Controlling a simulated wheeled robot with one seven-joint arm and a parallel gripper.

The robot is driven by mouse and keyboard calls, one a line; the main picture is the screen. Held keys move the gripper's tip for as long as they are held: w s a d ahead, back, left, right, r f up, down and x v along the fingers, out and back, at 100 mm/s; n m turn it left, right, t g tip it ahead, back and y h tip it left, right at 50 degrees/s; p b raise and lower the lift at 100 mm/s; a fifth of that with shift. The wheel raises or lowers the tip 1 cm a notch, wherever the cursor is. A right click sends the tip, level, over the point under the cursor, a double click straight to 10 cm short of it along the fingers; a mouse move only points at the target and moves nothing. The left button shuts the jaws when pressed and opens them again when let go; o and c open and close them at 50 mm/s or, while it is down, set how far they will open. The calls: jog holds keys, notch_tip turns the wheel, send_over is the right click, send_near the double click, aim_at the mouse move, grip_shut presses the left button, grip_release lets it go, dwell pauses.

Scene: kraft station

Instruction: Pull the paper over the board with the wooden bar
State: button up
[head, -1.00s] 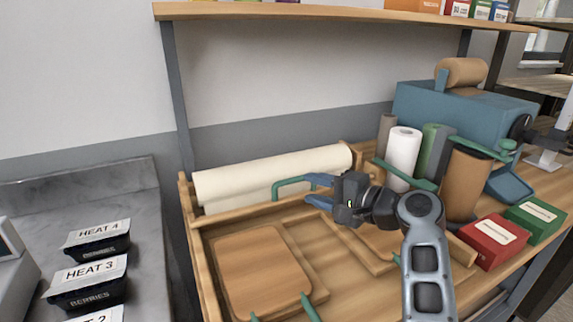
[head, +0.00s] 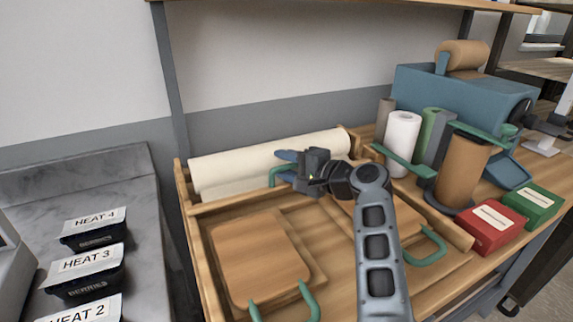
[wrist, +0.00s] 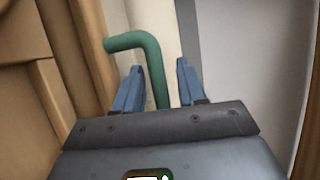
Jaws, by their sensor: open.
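The roll of cream paper (head: 225,165) lies along the back of the wooden station. The wooden bar (head: 232,201) runs in front of the roll, with a green handle (head: 271,179) standing on it. The handle also shows in the wrist view (wrist: 153,62). My gripper (head: 283,161) is at the handle; in the wrist view its blue fingers (wrist: 158,78) are open, one on each side of the handle. A wooden board (head: 255,255) with green handles lies in the tray at left. A second board (head: 358,212) at right is partly hidden by my arm.
White (head: 402,140), green and grey rolls and a brown roll (head: 463,175) stand at right, near a blue machine (head: 445,92). Red (head: 492,226) and green (head: 533,203) boxes lie at the right edge. Black berry containers (head: 90,273) sit on the left counter. A shelf hangs above.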

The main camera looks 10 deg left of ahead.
grip_shut()
dwell(0.6)
